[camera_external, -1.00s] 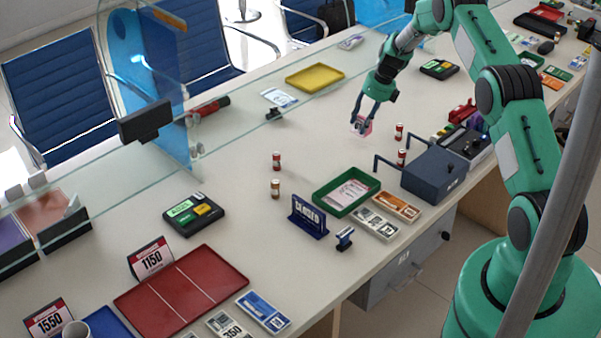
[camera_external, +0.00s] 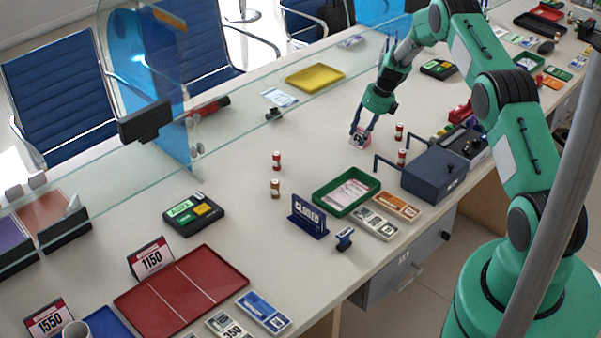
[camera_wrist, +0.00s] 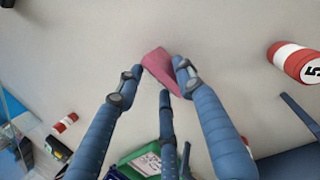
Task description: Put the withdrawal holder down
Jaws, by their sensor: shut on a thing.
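The withdrawal holder, a small pink piece (camera_external: 366,140), is between the fingertips of my gripper (camera_external: 360,133) over the middle of the counter. In the wrist view the pink holder (camera_wrist: 161,66) sits tilted between the fingers of my gripper (camera_wrist: 156,75). The gripper is shut on it. The fingers hide part of the holder in the external view. It is low, close to the counter top (camera_external: 260,230); I cannot tell whether its underside touches.
Two red-and-white rolls (camera_external: 399,131) (camera_external: 402,157) stand just right of the holder; one shows large in the wrist view (camera_wrist: 295,62). A dark blue box (camera_external: 434,173) with handles and a green tray (camera_external: 345,191) lie nearer the front edge.

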